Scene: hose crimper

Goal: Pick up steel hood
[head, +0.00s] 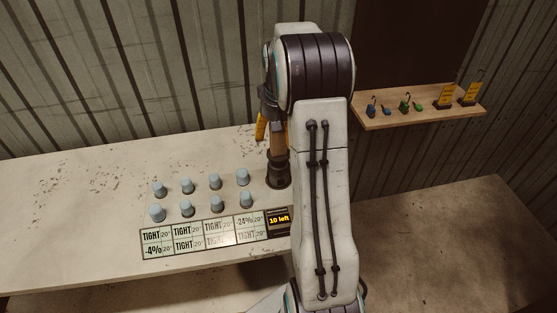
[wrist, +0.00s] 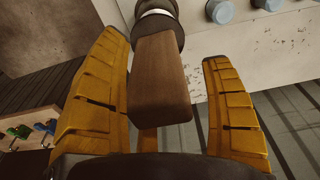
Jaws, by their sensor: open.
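A dark round metal piece (head: 279,178) stands on the bench at the right end of the panel. A brown wooden block-shaped handle (head: 278,139) rises from it. I cannot tell for sure whether this piece is the steel hood; no other thing in view looks like one. My gripper (head: 271,128) points down over it with yellow fingers. In the wrist view the fingers are open on either side of the wooden handle (wrist: 160,85), with a clear gap at the right finger. The dark collar with a pale ring (wrist: 156,14) shows beyond the handle.
Several pale blue knobs (head: 187,186) stand in two rows left of it. In front lie a panel of TIGHT labels (head: 205,236) and a display reading "10 left" (head: 279,220). A wooden shelf (head: 420,117) at right holds small blue, green and yellow items. The bench's left side is clear.

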